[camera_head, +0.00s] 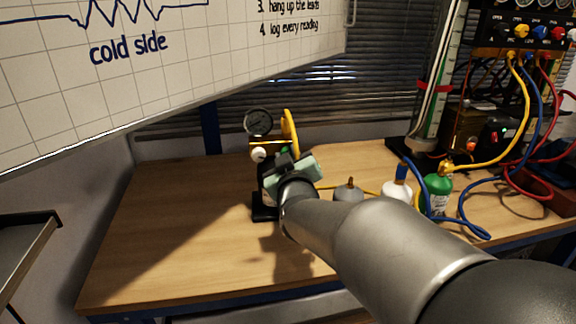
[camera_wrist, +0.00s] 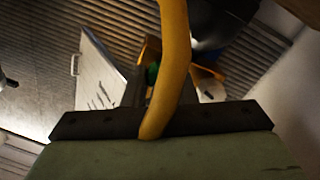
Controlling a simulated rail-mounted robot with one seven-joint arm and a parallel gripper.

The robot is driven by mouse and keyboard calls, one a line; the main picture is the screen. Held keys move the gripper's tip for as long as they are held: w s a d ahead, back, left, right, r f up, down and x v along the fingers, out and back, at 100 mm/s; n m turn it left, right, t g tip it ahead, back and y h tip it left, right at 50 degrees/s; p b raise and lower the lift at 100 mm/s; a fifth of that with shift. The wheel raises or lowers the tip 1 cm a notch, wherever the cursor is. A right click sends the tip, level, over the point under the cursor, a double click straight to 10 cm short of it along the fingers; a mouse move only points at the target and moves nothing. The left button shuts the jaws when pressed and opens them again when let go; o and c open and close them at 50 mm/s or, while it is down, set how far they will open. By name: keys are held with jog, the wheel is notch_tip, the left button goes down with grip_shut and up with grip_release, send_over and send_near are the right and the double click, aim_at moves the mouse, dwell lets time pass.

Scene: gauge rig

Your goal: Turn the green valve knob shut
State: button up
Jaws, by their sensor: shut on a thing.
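The gauge rig stands on the workbench, with a round dark-faced gauge (camera_head: 258,122) at its top and a yellow loop, apparently hose (camera_head: 289,132), rising beside it. A sliver of the green valve knob (camera_head: 285,150) shows just above my gripper (camera_head: 277,164). In the wrist view the green knob (camera_wrist: 152,75) shows as a small patch at the fingers, beyond the yellow hose (camera_wrist: 173,60). My gripper is shut on the knob; the fingers and hose hide most of it, so its turn angle cannot be read. The hose passes very close over the gripper body.
A white knob (camera_head: 258,155) sits on the rig's left side. Right of my arm stand a grey canister (camera_head: 348,192), a white canister (camera_head: 397,190) and a green bottle (camera_head: 437,193), with hoses around them. The whiteboard (camera_head: 150,60) hangs upper left. The bench's left is clear.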

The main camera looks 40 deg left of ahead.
jog(key=shift+m+b, duration=5.2)
jog(key=shift+m, duration=2.1)
jog(key=o, duration=1)
jog(key=shift+s, duration=0.1)
jog(key=p+v, duration=0.1)
jog(key=v, duration=1.6)
jog(key=shift+s+d, duration=0.1)
jog(key=shift+d, duration=0.05)
